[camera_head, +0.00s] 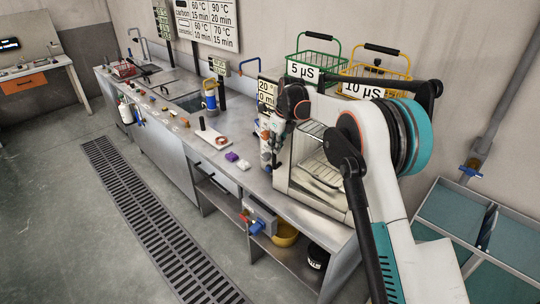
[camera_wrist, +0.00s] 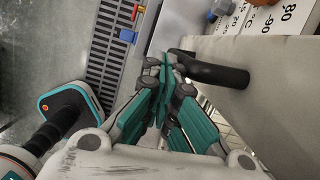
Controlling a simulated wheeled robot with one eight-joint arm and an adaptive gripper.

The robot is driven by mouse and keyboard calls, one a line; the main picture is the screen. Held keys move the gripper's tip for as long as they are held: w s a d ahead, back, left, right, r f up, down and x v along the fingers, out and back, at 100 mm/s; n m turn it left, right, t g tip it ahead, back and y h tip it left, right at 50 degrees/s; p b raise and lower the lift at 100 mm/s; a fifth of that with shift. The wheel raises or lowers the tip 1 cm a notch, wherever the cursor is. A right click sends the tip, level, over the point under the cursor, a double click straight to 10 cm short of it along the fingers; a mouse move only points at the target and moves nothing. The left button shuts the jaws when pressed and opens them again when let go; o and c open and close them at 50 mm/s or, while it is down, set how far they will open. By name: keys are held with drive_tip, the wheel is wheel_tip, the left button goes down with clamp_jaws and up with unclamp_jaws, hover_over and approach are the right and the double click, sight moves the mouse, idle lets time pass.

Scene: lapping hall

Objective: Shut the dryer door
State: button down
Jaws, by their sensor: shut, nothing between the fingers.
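The dryer (camera_head: 283,182) is a pale box on the right part of the steel counter. Its front is open, and wire racks show inside, partly behind my arm. In the wrist view, a broad pale panel (camera_wrist: 275,85) with a black bar handle (camera_wrist: 222,75) lies to the right of my fingers; it looks like the dryer door. My gripper (camera_wrist: 166,64) is shut and empty, its tips close to the left end of the handle. I cannot tell whether they touch it. In the head view, my gripper (camera_head: 269,150) is at the dryer's left front side, partly hidden by my wrist.
A purple block (camera_head: 231,156) and a white tray (camera_head: 212,139) lie on the counter to the left. A yellow bowl (camera_head: 285,236) sits on the shelf below. The floor by the drain grate (camera_head: 140,213) is clear.

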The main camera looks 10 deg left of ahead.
drive_tip(key=shift+w+d+p, duration=0.1)
drive_tip(key=shift+w+d, duration=0.25)
drive_tip(key=shift+w, duration=0.45)
drive_tip(key=shift+w+d+p, duration=0.1)
drive_tip(key=shift+w+d, duration=0.2)
drive_tip(key=shift+w, duration=0.55)
drive_tip(key=shift+w+d+p, duration=0.1)
drive_tip(key=shift+w+d, duration=0.25)
drive_tip(key=shift+w, duration=0.45)
drive_tip(key=shift+s, duration=0.1)
